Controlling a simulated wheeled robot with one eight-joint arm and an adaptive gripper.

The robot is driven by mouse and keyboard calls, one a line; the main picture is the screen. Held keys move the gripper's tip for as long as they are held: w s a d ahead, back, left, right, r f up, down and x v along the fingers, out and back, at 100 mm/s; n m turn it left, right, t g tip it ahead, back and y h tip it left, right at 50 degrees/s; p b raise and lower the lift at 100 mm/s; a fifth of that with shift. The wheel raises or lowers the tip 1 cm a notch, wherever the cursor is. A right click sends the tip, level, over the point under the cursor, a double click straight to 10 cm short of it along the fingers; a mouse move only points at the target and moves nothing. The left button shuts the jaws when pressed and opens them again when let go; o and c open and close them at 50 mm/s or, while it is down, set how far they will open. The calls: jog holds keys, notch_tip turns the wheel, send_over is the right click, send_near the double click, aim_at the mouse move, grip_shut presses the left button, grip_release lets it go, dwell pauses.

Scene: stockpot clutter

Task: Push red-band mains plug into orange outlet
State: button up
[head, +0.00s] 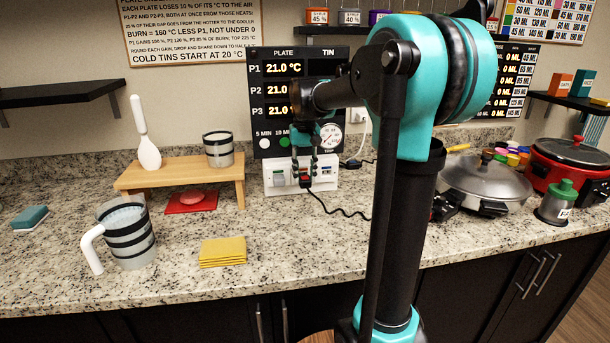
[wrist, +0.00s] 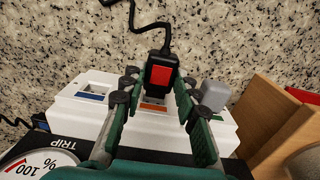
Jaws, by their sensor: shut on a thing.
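The red-band mains plug (wrist: 162,75) is black with a red face and a black cord. My gripper (wrist: 159,80) is shut on it, one finger on each side. In the head view my gripper (head: 304,170) hangs at the white outlet block (head: 270,191), with the plug (head: 305,182) between its fingertips. The orange outlet (wrist: 153,108) shows just beside the plug's end in the wrist view, partly hidden by it. I cannot tell whether the plug touches the outlet.
A grey plug (wrist: 215,95) sits at one end of the block, and a blue-marked outlet (wrist: 90,97) is at the other. A wooden stand (head: 190,169) is on the left. A lidded pan (head: 487,178) is on the right. A striped jug (head: 125,235) and yellow cloth (head: 223,251) lie nearer.

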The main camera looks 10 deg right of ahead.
jog(key=shift+w, duration=0.75)
jog(key=o, duration=1.2)
